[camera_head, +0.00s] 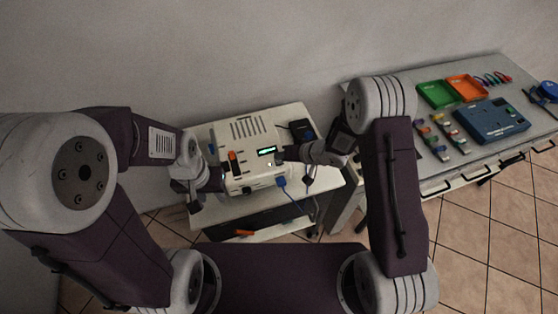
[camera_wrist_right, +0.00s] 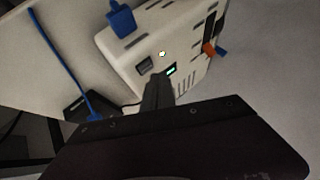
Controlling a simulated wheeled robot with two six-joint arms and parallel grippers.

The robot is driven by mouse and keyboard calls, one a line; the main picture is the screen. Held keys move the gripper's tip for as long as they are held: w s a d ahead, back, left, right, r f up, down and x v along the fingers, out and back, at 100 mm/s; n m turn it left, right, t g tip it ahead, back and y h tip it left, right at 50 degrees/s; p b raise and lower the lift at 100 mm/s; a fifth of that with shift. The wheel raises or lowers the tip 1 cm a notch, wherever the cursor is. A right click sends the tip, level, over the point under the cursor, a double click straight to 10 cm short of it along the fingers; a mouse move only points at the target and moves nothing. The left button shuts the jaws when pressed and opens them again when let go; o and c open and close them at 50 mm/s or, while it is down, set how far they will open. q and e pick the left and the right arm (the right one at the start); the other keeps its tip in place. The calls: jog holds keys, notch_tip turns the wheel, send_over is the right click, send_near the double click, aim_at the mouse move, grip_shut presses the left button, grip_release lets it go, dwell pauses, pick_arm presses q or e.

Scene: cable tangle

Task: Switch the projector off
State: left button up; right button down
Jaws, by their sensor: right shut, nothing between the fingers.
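The white projector (camera_head: 245,135) sits on a small light table. Its panel has a lit green display (camera_head: 266,151), which also shows in the right wrist view (camera_wrist_right: 171,71). In that view a small bright light (camera_wrist_right: 163,54) and a dark square switch (camera_wrist_right: 145,63) sit beside the display. My right gripper (camera_head: 283,156) is shut and empty, its fingertips (camera_wrist_right: 157,80) close to the panel just below the display; I cannot tell if they touch. My left gripper (camera_head: 218,180) is by the projector's left side; its fingers are too small and dark to read.
A blue plug (camera_head: 281,182) with a cable hangs from the projector. A black box (camera_head: 302,130) stands on the table (camera_head: 325,178) to the right. A grey workbench with a green tray (camera_head: 437,94), an orange tray (camera_head: 467,88) and a blue case (camera_head: 492,121) stands further right.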

aim_at(282, 163)
jog(key=shift+r+p, duration=2.65)
jog(key=shift+p, duration=0.1)
jog(key=shift+f, duration=0.15)
jog(key=w+d+r+m+t+b, duration=0.1)
jog(key=w+d+r+t+b, duration=0.3)
jog(key=r, duration=0.6)
jog(key=s+d+r+m+h, duration=0.2)
jog(key=s+d+m+h, duration=0.15)
jog(key=d+h, duration=0.45)
jog(key=s+d+f+g, duration=0.1)
jog(key=s+f+g, duration=0.1)
jog(key=s, duration=0.4)
jog(key=s+d+f+n+g, duration=0.1)
jog(key=s+d+f+g, duration=0.1)
jog(key=s, duration=0.5)
jog(key=s+d+f+n+g, duration=0.1)
jog(key=s+d+f+g, duration=0.1)
jog(key=s+g, duration=0.2)
jog(key=s, duration=0.2)
jog(key=shift+s+y, duration=0.35)
jog(key=shift+y, duration=0.05)
